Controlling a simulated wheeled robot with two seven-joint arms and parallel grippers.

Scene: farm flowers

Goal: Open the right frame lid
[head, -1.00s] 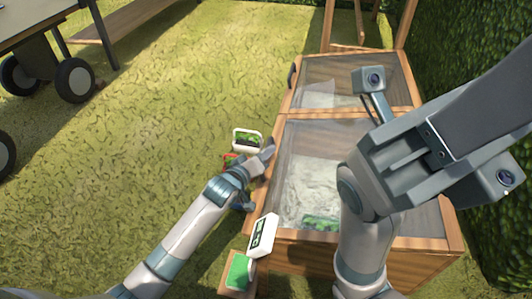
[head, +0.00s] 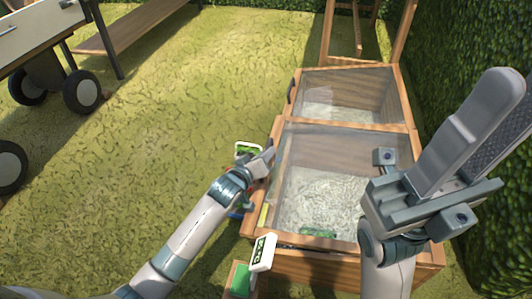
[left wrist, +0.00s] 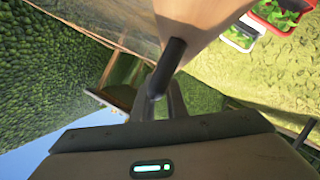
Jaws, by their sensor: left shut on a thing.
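The wooden cold frame has two mesh-like clear lids in the head view. The near lid (head: 335,150) looks slightly raised along its left side, with a dark gap at its near edge. The far lid (head: 345,88) lies down, with a dark handle (head: 291,90) on its left edge. My left gripper (head: 264,158) is at the left edge of the near lid. In the left wrist view it is shut on a black handle (left wrist: 172,62) fixed to the lid's wood.
Small potted plants (head: 247,149) stand on the grass left of the frame. A white-labelled box (head: 262,252) and a green item (head: 240,280) are at the near corner. A hedge (head: 480,40) borders the right. A wheeled cart (head: 40,40) stands at far left; grass between is open.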

